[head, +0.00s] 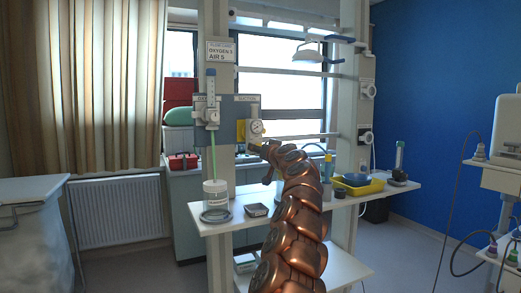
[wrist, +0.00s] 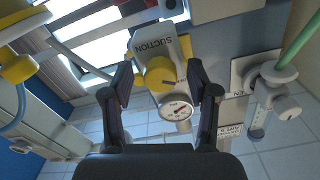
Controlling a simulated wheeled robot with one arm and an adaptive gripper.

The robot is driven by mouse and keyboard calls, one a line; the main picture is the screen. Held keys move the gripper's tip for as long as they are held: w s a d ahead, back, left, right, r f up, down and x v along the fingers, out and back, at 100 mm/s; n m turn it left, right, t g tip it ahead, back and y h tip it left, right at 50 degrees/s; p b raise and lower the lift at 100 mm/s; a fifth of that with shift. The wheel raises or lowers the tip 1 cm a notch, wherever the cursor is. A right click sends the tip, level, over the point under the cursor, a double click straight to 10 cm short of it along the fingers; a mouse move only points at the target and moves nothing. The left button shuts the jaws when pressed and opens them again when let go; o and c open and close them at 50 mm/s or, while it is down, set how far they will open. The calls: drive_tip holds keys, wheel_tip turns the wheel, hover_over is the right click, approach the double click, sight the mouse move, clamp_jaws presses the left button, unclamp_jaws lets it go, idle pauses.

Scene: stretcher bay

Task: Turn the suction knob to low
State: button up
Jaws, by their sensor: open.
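The suction unit (wrist: 150,45) shows in the wrist view, turned around in the picture, with the word SUCTION on its pale face. Its yellow knob (wrist: 160,72) has a dark mark, but I cannot read the setting. A round white gauge (wrist: 176,108) sits beside the knob. In the head view the gauge (head: 256,127) is on the wall panel, just beyond my arm's end. My gripper (wrist: 160,76) is open, one dark finger on each side of the knob in the picture. I cannot tell whether either finger touches it. In the head view the arm mostly hides the gripper.
The oxygen flowmeter (head: 211,100) with a green tube stands left of the suction unit; it also shows at right in the wrist view (wrist: 270,90). Below is a white shelf (head: 400,200) with a lidded jar (head: 215,196) and a yellow tray (head: 358,186).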

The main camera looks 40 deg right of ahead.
drive_tip(key=shift+c, duration=0.3)
clamp_jaws()
drive_tip(key=shift+r+m, duration=0.1)
drive_tip(key=shift+m, duration=0.3)
drive_tip(key=shift+m+p, duration=2.85)
drive_tip(key=shift+m, duration=2.65)
